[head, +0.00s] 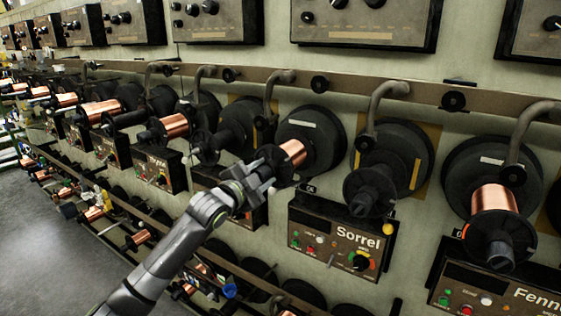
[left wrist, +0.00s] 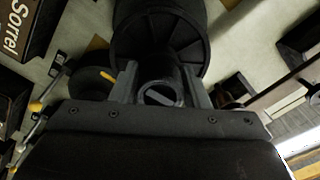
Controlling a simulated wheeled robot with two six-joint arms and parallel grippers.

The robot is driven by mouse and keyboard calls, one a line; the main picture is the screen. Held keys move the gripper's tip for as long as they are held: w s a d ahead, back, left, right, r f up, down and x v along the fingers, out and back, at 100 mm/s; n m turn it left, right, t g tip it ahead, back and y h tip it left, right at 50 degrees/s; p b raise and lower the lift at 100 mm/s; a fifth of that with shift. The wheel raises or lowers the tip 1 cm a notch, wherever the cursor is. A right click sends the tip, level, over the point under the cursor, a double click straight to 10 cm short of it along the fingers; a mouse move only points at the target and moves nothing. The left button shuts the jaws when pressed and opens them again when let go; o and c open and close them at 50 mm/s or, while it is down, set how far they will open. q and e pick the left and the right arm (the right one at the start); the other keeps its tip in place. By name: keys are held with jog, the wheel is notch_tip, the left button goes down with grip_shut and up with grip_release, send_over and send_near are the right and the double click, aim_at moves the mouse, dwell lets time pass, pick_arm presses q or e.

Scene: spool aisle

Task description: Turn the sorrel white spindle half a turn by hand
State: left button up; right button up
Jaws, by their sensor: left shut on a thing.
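The Sorrel white spindle (head: 293,151) holds copper wire and sits up and left of the Sorrel panel (head: 338,237). A white strip marks the dark disc behind it. My left gripper (head: 262,178) is at its front end and hides most of its front flange. In the left wrist view the gripper (left wrist: 161,92) is shut on the round dark hub (left wrist: 161,94) of the spindle, one finger on each side. A slanted bar shows on the hub's face. The black flange (left wrist: 160,45) is behind it. My right gripper is not in view.
An empty black spool (head: 370,191) with a yellow strip behind it is close on the right. Another copper spool (head: 494,205) stands further right, above the Fenn… panel (head: 490,290). Curved dark arms (head: 385,98) hang from the rail above. More spools line the left.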

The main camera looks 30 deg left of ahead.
pick_arm(q)
jog(key=n, duration=0.8)
jog(key=shift+n, duration=0.4)
jog(key=o, duration=1.1)
jog(key=shift+c, duration=0.2)
jog(key=shift+s, duration=0.1)
jog(key=s+a, duration=0.1)
jog(key=s, duration=1.6)
jog(key=shift+a, duration=0.2)
jog(key=shift+f, duration=0.1)
